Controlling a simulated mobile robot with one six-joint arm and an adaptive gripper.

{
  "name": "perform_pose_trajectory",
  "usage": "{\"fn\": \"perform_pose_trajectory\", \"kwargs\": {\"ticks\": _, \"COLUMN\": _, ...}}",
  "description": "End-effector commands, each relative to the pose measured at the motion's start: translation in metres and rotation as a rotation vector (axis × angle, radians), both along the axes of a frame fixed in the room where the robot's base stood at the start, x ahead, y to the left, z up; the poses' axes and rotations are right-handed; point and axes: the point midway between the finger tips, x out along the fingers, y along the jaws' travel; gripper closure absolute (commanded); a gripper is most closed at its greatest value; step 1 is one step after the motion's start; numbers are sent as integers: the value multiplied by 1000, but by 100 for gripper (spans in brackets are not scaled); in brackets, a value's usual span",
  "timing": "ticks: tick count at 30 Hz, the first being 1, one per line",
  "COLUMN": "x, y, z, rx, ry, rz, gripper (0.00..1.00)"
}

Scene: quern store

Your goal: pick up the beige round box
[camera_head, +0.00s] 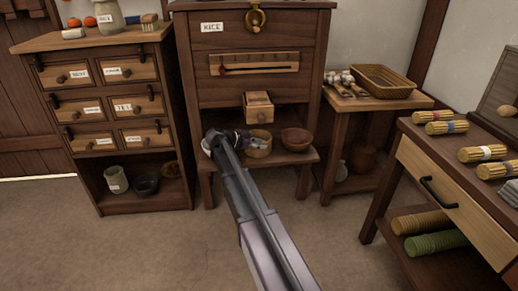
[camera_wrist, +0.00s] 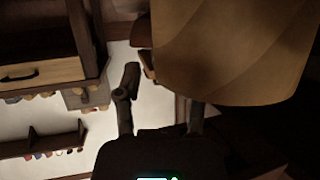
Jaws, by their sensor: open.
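The beige round box (camera_head: 258,149) stands on the low front shelf of the tall wooden cabinet, just right of my gripper (camera_head: 226,140). In the wrist view the beige round box (camera_wrist: 238,50) is large and close at the upper right. My gripper (camera_wrist: 162,95) is open, with one dark finger left of the box and the other meeting its edge in the picture. I cannot tell whether that finger touches the box.
A brown bowl (camera_head: 297,139) stands right of the box on the same shelf. A small drawer (camera_head: 258,108) juts out above the box. A drawer chest (camera_head: 107,95) stands left; a side table (camera_head: 400,101) with a basket (camera_head: 383,82) stands right. The floor in front is clear.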

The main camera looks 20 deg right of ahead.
Motion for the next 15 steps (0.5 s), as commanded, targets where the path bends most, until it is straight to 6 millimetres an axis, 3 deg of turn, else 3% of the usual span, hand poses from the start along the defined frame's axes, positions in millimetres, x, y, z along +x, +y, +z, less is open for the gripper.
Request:
{"fn": "perform_pose_trajectory", "kwargs": {"ticks": 6, "x": 0, "y": -13, "z": -6, "rx": 0, "ry": -1, "rz": 1, "gripper": 49}}
{"fn": "perform_pose_trajectory", "kwargs": {"ticks": 15, "x": 0, "y": -13, "z": -5, "rx": 0, "ry": -1, "rz": 1, "gripper": 49}}
